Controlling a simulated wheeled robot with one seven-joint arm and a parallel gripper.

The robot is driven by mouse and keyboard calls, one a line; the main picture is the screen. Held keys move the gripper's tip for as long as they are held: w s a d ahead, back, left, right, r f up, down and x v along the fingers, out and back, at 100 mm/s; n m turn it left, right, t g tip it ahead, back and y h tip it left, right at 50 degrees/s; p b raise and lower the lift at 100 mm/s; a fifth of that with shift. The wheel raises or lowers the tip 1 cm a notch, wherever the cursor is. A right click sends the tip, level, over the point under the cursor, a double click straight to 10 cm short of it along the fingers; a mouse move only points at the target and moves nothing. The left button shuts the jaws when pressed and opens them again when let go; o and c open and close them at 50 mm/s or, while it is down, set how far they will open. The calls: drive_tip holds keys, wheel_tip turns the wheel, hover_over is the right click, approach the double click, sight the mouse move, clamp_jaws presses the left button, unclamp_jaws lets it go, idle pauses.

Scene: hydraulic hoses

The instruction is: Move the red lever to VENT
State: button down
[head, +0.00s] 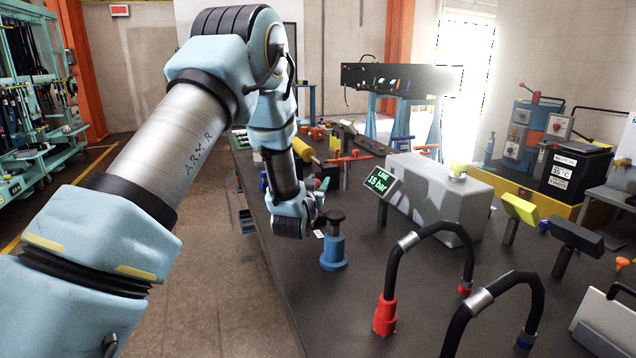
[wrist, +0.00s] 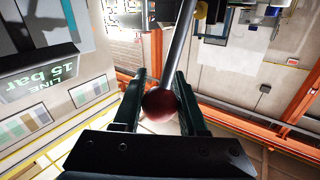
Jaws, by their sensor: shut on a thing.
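The red lever shows in the wrist view as a round red knob (wrist: 160,105) on a thin metal rod (wrist: 181,45). My gripper (wrist: 161,98) has one finger on each side of the knob and is shut on it. In the head view my gripper (head: 321,190) is low over the bench, left of the grey box with the green display (head: 380,181), which reads "LINE 15 bar". The display also shows upside down in the wrist view (wrist: 42,78). I cannot make out the lever's knob in the head view, and no VENT marking is legible.
A blue post with a black knob (head: 333,245) stands close in front of my gripper. The grey box (head: 440,195) stands to its right. Black hoses with red (head: 385,315) and blue ends arch over the front right. A red T-handle (head: 347,160) stands behind my gripper.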

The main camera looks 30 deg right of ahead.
idle(0.9)
drive_tip(key=w+g, duration=0.1)
drive_tip(key=w+n+g+y, duration=0.1)
drive_tip(key=w, duration=0.1)
drive_tip(key=w+n+b, duration=0.1)
drive_tip(key=w, duration=0.1)
drive_tip(key=shift+d+r+g+y, duration=0.1)
drive_tip(key=shift+d+g+y, duration=0.15)
drive_tip(key=shift+g+y, duration=0.15)
drive_tip(key=shift+c, duration=2.3)
unclamp_jaws()
drive_tip(key=b+v, duration=0.3)
drive_tip(key=v, duration=0.7)
drive_tip(key=shift+s+a+r, duration=0.2)
drive_tip(key=shift+s, duration=0.1)
